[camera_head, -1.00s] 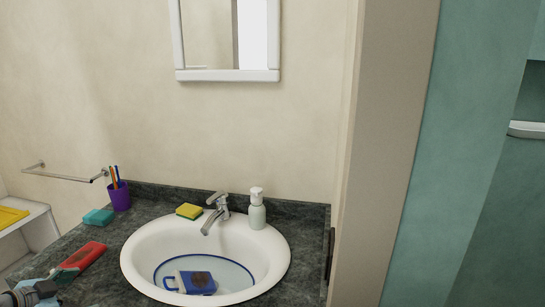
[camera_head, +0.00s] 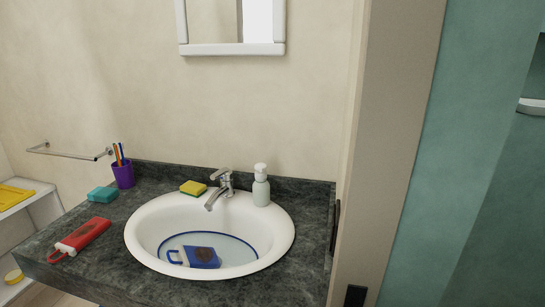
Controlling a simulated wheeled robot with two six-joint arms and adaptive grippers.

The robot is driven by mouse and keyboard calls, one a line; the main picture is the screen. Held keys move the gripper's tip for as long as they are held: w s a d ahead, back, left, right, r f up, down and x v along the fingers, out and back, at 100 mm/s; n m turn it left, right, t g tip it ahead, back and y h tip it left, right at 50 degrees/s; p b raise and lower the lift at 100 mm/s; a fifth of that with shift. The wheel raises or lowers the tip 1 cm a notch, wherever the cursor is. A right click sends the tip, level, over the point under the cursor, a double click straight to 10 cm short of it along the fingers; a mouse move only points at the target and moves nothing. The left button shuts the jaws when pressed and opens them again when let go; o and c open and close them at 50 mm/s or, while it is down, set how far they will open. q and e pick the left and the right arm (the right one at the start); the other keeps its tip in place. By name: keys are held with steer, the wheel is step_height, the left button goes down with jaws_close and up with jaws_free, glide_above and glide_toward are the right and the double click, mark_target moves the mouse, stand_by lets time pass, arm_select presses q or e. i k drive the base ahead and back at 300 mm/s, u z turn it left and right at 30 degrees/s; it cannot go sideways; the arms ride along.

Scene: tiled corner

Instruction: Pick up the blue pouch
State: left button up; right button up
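The blue pouch (camera_head: 201,257) lies in the white sink basin (camera_head: 141,256), near its front. It has a dark patch on its face and a blue loop at its left end. A blue-rimmed, pale round shape (camera_head: 239,252) lies under or around it in the basin. Neither of my grippers shows in the head view now.
The dark stone counter (camera_head: 118,277) holds a red pouch-like item (camera_head: 82,237), a teal block (camera_head: 102,194), a purple cup (camera_head: 122,175) with brushes, a yellow-green sponge (camera_head: 193,187) and a soap dispenser (camera_head: 261,186). The faucet (camera_head: 220,188) overhangs the basin's back. A wall edge borders the right.

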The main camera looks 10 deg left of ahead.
mark_target(196, 257)
steer(key=u, duration=2.6)
steer(key=i, duration=1.55)
steer(key=z, duration=1.15)
steer(key=i, duration=0.4)
steer(key=z, duration=3.15)
